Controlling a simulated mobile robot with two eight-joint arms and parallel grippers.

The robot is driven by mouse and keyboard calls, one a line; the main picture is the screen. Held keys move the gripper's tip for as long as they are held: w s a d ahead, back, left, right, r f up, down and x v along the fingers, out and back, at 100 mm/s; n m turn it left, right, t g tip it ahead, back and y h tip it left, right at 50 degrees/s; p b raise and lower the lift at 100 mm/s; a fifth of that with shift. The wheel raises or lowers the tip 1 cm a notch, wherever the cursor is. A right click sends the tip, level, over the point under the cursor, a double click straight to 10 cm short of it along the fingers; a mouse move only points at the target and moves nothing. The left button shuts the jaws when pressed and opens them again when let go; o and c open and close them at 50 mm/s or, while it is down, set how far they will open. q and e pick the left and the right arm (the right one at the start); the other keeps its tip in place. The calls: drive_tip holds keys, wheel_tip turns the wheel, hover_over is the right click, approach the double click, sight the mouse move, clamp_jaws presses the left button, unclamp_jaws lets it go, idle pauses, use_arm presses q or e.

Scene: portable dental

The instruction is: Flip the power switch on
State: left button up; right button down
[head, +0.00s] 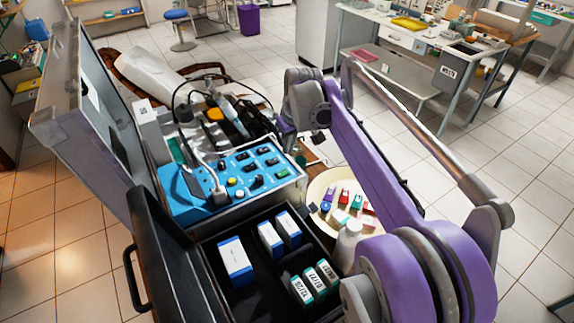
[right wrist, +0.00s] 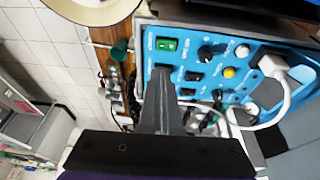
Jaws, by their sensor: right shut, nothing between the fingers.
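The blue control panel (head: 222,178) sits in the open case, with several knobs, buttons and switches. A green rocker switch (right wrist: 166,44) is at the panel's upper left corner in the right wrist view. In the head view it shows small at the panel's right edge (head: 282,174). I cannot tell which way the rocker is tipped. My right gripper (right wrist: 162,73) is shut and empty. Its fingertips appear just below the green switch in the right wrist view; whether they touch the panel is unclear. My left gripper is not in view.
A white plug and cable (right wrist: 273,66) stand out from the panel. The grey case lid (head: 62,85) is raised at the left. A black compartment (head: 262,284) with boxes lies in front. A round tray (head: 316,191) with small coloured items is at the right.

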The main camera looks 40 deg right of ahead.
sight(286, 171)
drive_tip(key=x, duration=0.7)
drive_tip(key=shift+s+f, duration=0.25)
drive_tip(key=shift+f, duration=0.8)
drive_tip(key=shift+s+d+f+b, duration=0.1)
drive_tip(key=shift+f+b, duration=0.15)
drive_tip(key=shift+b, duration=0.1)
drive_tip(key=shift+a+r, duration=0.1)
drive_tip(key=shift+a, duration=0.4)
drive_tip(key=shift+a+r, duration=0.1)
drive_tip(key=shift+a, duration=0.25)
